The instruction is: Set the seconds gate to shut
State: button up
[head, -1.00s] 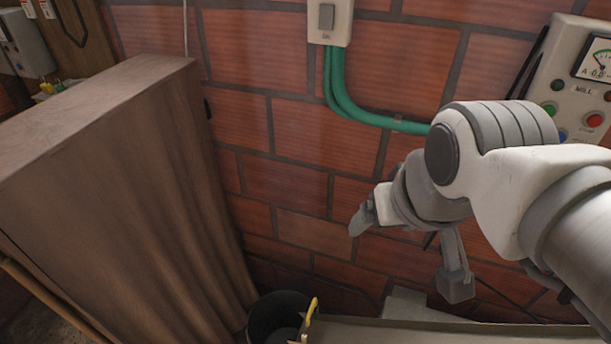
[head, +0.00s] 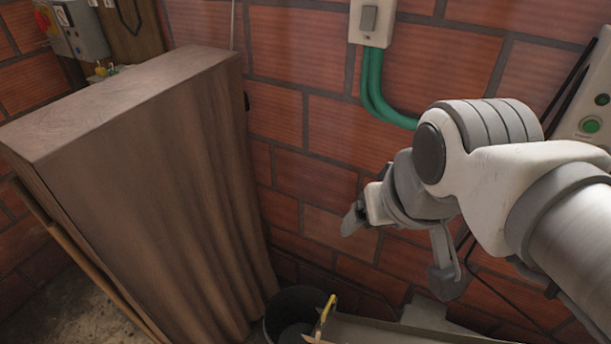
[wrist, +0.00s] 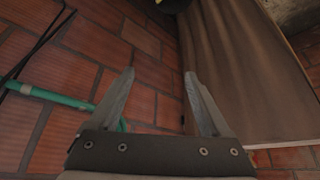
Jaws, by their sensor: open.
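My gripper (head: 400,247) is open and empty in front of the brick wall, above the metal trough. Its two spread fingers (wrist: 159,76) show in the wrist view with nothing between them. A yellow handle (head: 327,308) stands at the left end of the trough (head: 390,331), beside a black bucket (head: 292,305). I cannot tell whether this handle belongs to the seconds gate. No gate plate or marked gate position can be made out, and the lower frame edge cuts off the trough.
A tall brown cabinet-like block (head: 150,170) fills the left. On the wall are a switch box (head: 372,22) with a green conduit (head: 375,90), a button panel (head: 592,115) at right and a grey control box (head: 80,30) at far left. Bare floor (head: 75,310) shows at lower left.

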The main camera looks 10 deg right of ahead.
jog(key=shift+c, duration=1.1)
jog(key=w+f+m+b, duration=0.1)
jog(key=w+f+b, duration=0.1)
jog(key=f+b, duration=0.2)
jog(key=w+f+m+g+b, duration=0.1)
jog(key=w+f+b, duration=0.1)
jog(key=f+b, duration=0.3)
jog(key=w+f+m+g+b, duration=0.1)
jog(key=w+f+b, duration=0.1)
jog(key=f+b, duration=0.2)
notch_tip(320, 180, down, 4)
jog(key=shift+w+d+r+y+b, duration=0.1)
jog(key=shift+d+y+b, duration=0.05)
jog(key=shift+y+b, duration=0.25)
jog(key=c, duration=0.3)
jog(key=m+g+y+b, duration=0.15)
jog(key=m+b, duration=0.25)
jog(key=b, duration=1)
send_near(327, 308)
jog(key=shift+g+h, duration=0.25)
jog(key=shift+g, duration=0.2)
jog(key=f+b, duration=0.2)
jog(key=w+a+f+b, duration=0.1)
jog(key=f+b, duration=0.1)
jog(key=f, duration=0.1)
jog(key=f+b, duration=0.2)
jog(key=b, duration=0.1)
jog(key=shift+w+a+f, duration=0.25)
jog(key=shift+a+f, duration=0.05)
grip_shut()
